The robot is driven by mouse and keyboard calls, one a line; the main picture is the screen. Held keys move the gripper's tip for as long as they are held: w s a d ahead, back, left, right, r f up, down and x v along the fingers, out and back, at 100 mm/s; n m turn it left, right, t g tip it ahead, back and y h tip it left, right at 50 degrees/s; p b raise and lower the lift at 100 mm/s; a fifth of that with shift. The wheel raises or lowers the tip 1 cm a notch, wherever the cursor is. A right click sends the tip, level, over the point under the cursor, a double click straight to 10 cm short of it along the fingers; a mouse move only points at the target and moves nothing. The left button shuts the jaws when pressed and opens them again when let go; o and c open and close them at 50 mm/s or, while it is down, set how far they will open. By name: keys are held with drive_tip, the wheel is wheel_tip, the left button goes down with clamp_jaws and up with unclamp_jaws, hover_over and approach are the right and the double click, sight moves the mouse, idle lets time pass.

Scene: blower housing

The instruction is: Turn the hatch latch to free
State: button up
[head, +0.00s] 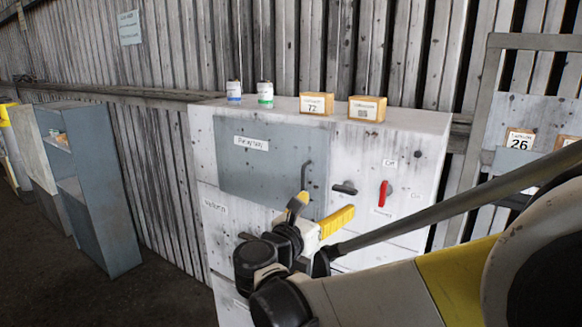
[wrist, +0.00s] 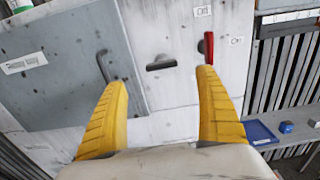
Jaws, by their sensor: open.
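The grey hatch (head: 262,163) is set in the front of a worn white housing. It looks closed, with a curved bar handle (head: 306,175) near its right edge. A dark latch (head: 345,187) sits just right of the hatch, its grip lying about horizontal; it also shows in the wrist view (wrist: 161,63). My gripper (head: 327,203) is open and empty in front of the housing. In the wrist view its yellow fingers (wrist: 163,79) are wide apart, with the latch beyond and between their tips. No finger visibly touches it.
A red lever (head: 383,194) hangs down right of the latch, close to my right fingertip in the wrist view. Two cans (head: 265,95) and two labelled boxes (head: 316,103) stand on the housing. A blue tray (wrist: 259,132) lies to the right. Grey shelving (head: 95,190) stands left.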

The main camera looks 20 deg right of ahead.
sight(343, 190)
drive_tip(key=p+x, duration=0.1)
drive_tip(key=x, duration=0.9)
drive_tip(key=shift+w+d, duration=0.15)
drive_tip(key=shift+d, duration=0.25)
drive_tip(key=c, duration=1.2)
